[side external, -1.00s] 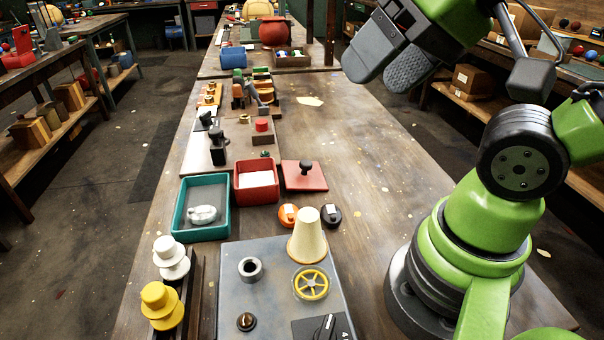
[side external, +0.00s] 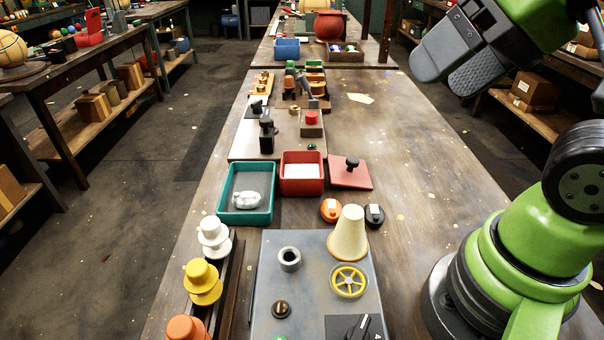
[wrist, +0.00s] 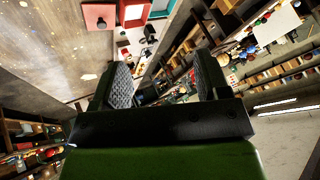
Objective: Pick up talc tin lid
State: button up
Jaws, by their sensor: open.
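The talc tin lid (side external: 343,178) is a flat red square plate with a black knob (side external: 352,162) on top. It lies on the table, right beside the open red tin (side external: 302,187) that holds white powder. In the wrist view the lid (wrist: 99,17) is at the top edge, partly cut off, with the tin (wrist: 133,12) beside it. My gripper (side external: 450,70) is open and empty, raised high at the upper right of the side view, well apart from the lid. Its two grey padded fingers also show in the wrist view (wrist: 163,82).
A teal tray (side external: 226,218) with a white lump stands left of the tin. Orange (side external: 330,210) and black (side external: 375,216) round items and a cream cone (side external: 348,235) stand in front of the lid. The table right of the lid is clear.

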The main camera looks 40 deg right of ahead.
jog(key=shift+c, duration=0.4)
jog(key=n+g+h, duration=0.2)
jog(key=n+g, duration=0.5)
jog(key=n, duration=0.6)
send_over(352, 159)
jog(key=f, duration=2.3)
jog(key=shift+w+d, duration=0.25)
jog(key=shift+s+a+f, duration=0.15)
jog(key=shift+f, duration=1.4)
jog(key=shift+s+a+f, duration=0.1)
jog(key=shift+f, duration=1.4)
jog(key=c, duration=1)
